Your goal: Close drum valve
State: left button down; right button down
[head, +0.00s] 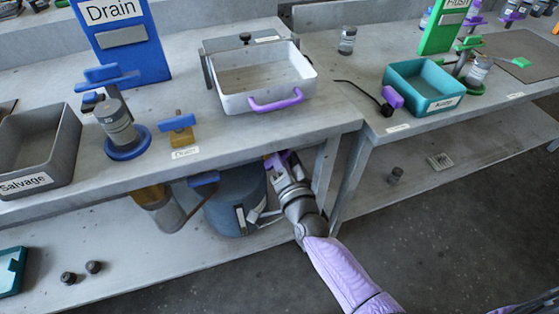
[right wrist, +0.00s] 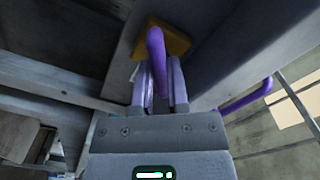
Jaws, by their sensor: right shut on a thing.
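A blue-grey drum (head: 228,212) stands on the lower shelf under the left bench. My right gripper (head: 278,164) reaches in at the bench's front edge, beside the drum. In the right wrist view its fingers (right wrist: 160,88) are shut on a purple valve handle (right wrist: 155,45), with a brass-yellow body (right wrist: 178,40) behind it. In the head view the handle is mostly hidden by the gripper. I cannot tell the handle's turn from these views. My left gripper is not in view.
A white tray (head: 232,103) with a purple handle and a blue Drain sign (head: 135,58) stand on top. Bench legs (head: 326,165) stand close right of my gripper.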

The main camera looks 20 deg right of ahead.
pick_arm(q)
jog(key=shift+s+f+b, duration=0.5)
jog(key=shift+b, duration=0.05)
pick_arm(e)
jog(key=m, duration=0.7)
jog(key=shift+f, duration=0.15)
jog(key=shift+m, duration=0.3)
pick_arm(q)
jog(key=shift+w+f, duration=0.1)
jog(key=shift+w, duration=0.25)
pick_arm(e)
jog(key=c, duration=0.7)
grip_release()
jog(key=shift+o, duration=0.4)
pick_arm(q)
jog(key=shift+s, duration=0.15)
